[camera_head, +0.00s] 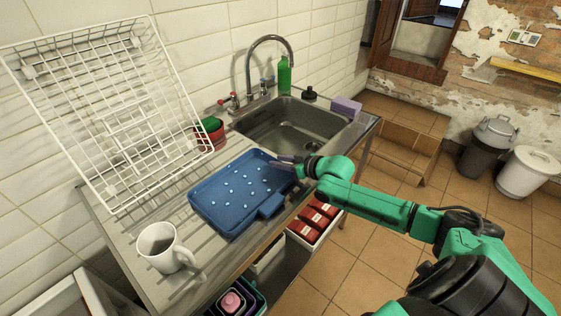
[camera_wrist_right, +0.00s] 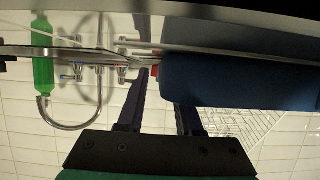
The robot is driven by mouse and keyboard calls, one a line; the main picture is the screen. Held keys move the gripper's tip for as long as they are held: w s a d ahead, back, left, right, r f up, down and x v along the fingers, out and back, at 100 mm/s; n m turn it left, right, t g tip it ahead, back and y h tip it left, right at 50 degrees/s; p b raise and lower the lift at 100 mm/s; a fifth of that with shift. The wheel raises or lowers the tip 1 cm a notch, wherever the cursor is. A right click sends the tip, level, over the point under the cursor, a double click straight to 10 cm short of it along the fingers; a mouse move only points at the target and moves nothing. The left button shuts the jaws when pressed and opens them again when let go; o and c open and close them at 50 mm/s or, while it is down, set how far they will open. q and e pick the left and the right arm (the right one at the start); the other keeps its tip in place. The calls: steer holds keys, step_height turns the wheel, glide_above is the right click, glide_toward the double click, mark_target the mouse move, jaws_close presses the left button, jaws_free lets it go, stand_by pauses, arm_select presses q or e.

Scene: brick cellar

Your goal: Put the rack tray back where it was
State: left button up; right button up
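A flat blue tray (camera_head: 232,196) with small pale dots and a side handle lies on the ridged drainboard left of the sink. I take it to be the rack tray. Its blue side also shows close up in the right wrist view (camera_wrist_right: 240,82). My right gripper (camera_head: 287,161) is at the tray's far right corner. In the right wrist view its two dark fingers (camera_wrist_right: 160,115) stand apart, and the tray hides part of one finger. I see no clear grip on the tray. A white wire rack (camera_head: 120,110) stands tilted against the wall behind the tray. My left gripper is out of view.
A white mug (camera_head: 166,248) stands at the drainboard's near left. Red and green bowls (camera_head: 209,131) sit behind the tray. The sink (camera_head: 295,128), tap (camera_head: 268,40), green bottle (camera_head: 284,76) and purple sponge (camera_head: 346,107) are beyond. Red packages (camera_head: 315,219) lie below the counter.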

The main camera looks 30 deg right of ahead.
steer(key=shift+r, duration=0.1)
steer(key=p+v, duration=0.4)
steer(key=v, duration=0.7)
steer(key=shift+s+d+r+p, duration=0.1)
steer(key=shift+s+r+p, duration=0.05)
steer(key=shift+s+p, duration=0.25)
steer(key=shift+s, duration=0.1)
steer(key=shift+d, duration=0.1)
